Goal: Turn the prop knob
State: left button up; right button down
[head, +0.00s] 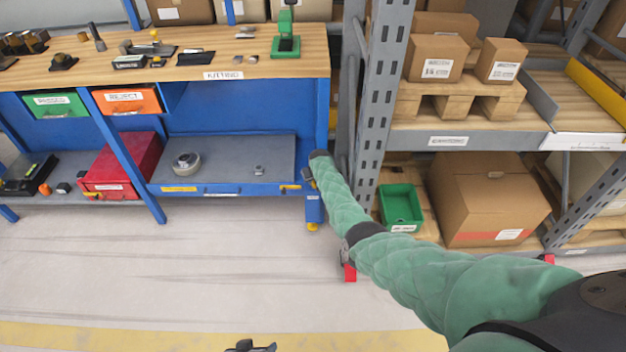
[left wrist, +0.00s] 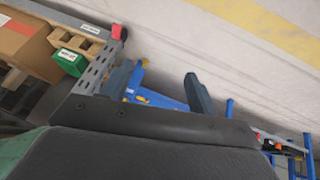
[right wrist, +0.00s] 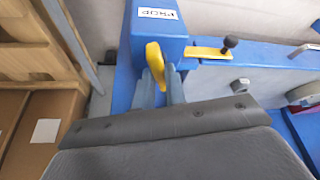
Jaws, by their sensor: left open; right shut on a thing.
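The prop knob (right wrist: 154,60) is a yellow handle on the blue block labelled PROP (right wrist: 157,28), at the end of the blue workbench. In the right wrist view my right gripper (right wrist: 161,84) is shut on the knob, one finger on each side. In the head view my right gripper (head: 308,178) reaches the bench's right end, and the knob cannot be made out there. My left gripper (head: 250,347) is at the bottom edge of the head view. In the left wrist view it (left wrist: 163,90) is open and empty above the floor.
The workbench (head: 200,68) has tools on top and a red box (head: 123,165) on its lower shelf. A grey rack upright (head: 380,95) stands close beside my right arm. A green bin (head: 400,208) and cartons sit on the rack. The floor (head: 180,270) in front is clear.

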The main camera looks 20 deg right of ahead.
aim_at(315, 185)
jog(key=c, duration=1.4)
grip_release()
jog(key=shift+c, duration=0.2)
jog(key=shift+r, duration=0.15)
jog(key=shift+r, duration=0.15)
jog(key=shift+p+v, duration=0.45)
jog(key=shift+v, duration=0.5)
jog(key=v, duration=0.4)
jog(key=shift+p, duration=0.3)
pick_arm(q)
notch_tip(315, 185, up, 7)
jog(key=shift+s+a+g, duration=0.3)
jog(key=shift+s, duration=0.05)
pick_arm(e)
jog(key=shift+s+r, duration=0.3)
jog(key=shift+r, duration=0.35)
pick_arm(q)
jog(key=shift+r, duration=0.1)
